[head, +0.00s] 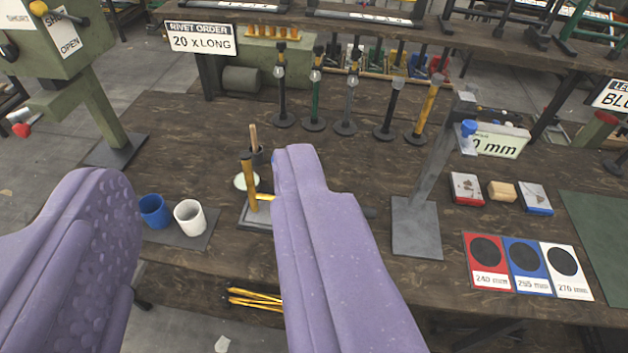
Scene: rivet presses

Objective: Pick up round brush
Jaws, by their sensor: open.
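My gripper (197,175) is open and empty, its two purple fingers wide apart over the front of the workbench. A thin upright wooden handle (253,136) rises from a small dark round piece just beyond the right fingertip; it may be the round brush, but it is too small to tell. A thicker yellow-brown handle (249,182) stands in front of it on a grey plate (256,217), partly hidden by the right finger.
A blue cup (154,211) and a white cup (190,217) stand between the fingers. Several upright tools (346,92) stand in a row at the back. A grey post (425,190) rises right of the right finger. Coloured size cards (527,283) lie at the right.

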